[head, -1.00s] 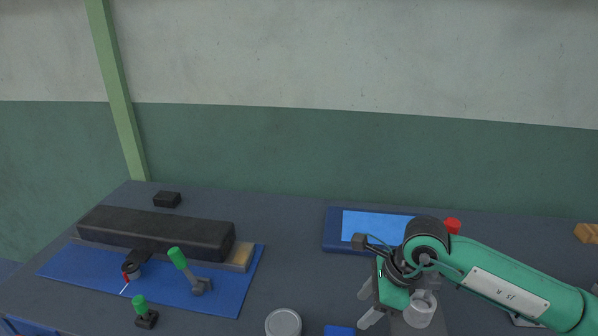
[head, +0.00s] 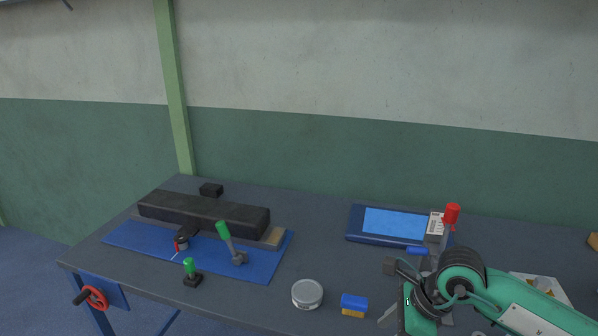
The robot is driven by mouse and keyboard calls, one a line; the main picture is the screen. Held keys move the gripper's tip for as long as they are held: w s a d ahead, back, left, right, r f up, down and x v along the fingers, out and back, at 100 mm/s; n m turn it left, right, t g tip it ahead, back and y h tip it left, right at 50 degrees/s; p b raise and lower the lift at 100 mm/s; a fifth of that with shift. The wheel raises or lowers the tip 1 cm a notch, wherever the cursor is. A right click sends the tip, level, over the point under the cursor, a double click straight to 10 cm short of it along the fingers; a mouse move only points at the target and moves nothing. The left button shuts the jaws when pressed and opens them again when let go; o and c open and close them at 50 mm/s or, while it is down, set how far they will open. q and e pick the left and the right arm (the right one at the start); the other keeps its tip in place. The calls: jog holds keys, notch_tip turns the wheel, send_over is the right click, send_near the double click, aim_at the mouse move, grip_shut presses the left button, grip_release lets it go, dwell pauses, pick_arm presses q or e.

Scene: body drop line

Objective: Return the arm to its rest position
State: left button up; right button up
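My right arm (head: 467,290), green with black joints, comes in from the lower right over the table. Its gripper (head: 392,318) is at the bottom edge of the head view and partly cut off. One grey finger shows there; the other finger is not clear, so I cannot tell whether it is open. I see nothing held in the visible part. My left gripper and arm are not in view.
A round grey tin (head: 307,293) and a blue and yellow box (head: 353,304) lie left of my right gripper. A blue tray (head: 356,234) and a red-topped object (head: 452,214) stand behind the arm. A blue mat (head: 262,262) with a dark block (head: 205,212) lies left.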

jog(key=s+a+r+m+t+y, duration=0.35)
jog(key=a+r+m+y, duration=0.55)
jog(key=a+r+y, duration=0.5)
jog(key=w+d+m+t+h, duration=0.55)
jog(key=d+m+t, duration=0.25)
jog(key=m+t, duration=0.9)
jog(key=s+d+f+m+g+h, duration=0.1)
jog(key=d+f+m+g+h, duration=0.3)
jog(key=d+f+m+h, duration=0.4)
jog(key=s+d+f+m+g+h, duration=0.2)
jog(key=d+f+m+g+h, duration=0.1)
jog(key=f+m+h, duration=0.55)
jog(key=s+f+m+g+y, duration=0.3)
jog(key=s+f+m+g, duration=0.4)
jog(key=s+f+g, duration=0.8)
jog(key=s+f+t, duration=0.1)
jog(key=s+f, duration=0.1)
jog(key=f, duration=1.4)
jog(key=s+f+t, duration=0.2)
jog(key=s+f, duration=0.1)
jog(key=f, duration=1.4)
jog(key=s+d+f+g, duration=0.1)
jog(key=s+d+f, duration=0.1)
jog(key=s+f, duration=0.7)
jog(key=s+d+f+n, duration=0.1)
jog(key=s+d+f, duration=0.1)
jog(key=s+f, duration=0.7)
jog(key=shift+s+d+f+g, duration=0.15)
jog(key=shift+s+f+g, duration=0.1)
jog(key=shift+g, duration=0.1)
